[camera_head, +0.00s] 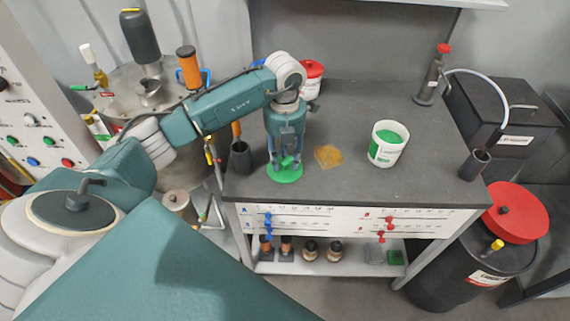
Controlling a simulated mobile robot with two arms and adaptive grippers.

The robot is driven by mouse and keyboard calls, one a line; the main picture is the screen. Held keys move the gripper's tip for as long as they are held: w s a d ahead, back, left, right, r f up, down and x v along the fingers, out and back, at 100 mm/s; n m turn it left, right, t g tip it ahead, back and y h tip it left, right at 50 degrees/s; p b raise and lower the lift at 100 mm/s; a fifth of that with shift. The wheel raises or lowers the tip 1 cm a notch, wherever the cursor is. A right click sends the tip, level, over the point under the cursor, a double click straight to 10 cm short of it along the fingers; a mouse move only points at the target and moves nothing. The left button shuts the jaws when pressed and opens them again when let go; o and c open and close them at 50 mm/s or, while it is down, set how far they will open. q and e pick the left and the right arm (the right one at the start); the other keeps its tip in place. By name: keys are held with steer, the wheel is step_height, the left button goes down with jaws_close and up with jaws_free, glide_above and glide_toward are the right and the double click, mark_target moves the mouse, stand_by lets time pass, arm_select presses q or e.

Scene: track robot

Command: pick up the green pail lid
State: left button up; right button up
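The green pail lid (287,177) lies flat on the dark grey bench top, near its front left edge. My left gripper (285,162) points straight down over the lid, with its fingers at a green raised part in the lid's middle. The fingers are small and partly merge with the green, so whether they are closed on it cannot be told. A white pail (385,153) with a green label and green inside stands upright to the right of the lid. My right gripper is not in view.
A yellow-brown patch (328,156) lies on the bench right of my gripper. A dark cup (240,158) stands left of the lid, and a red-lidded container (312,78) stands behind my arm. A dark cup (474,165) is at the right edge. The bench's back middle is clear.

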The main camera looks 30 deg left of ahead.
arm_select(q)
steer(key=shift+f, duration=0.55)
jaws_close()
steer(key=shift+w+r, duration=0.1)
steer(key=shift+r, duration=0.1)
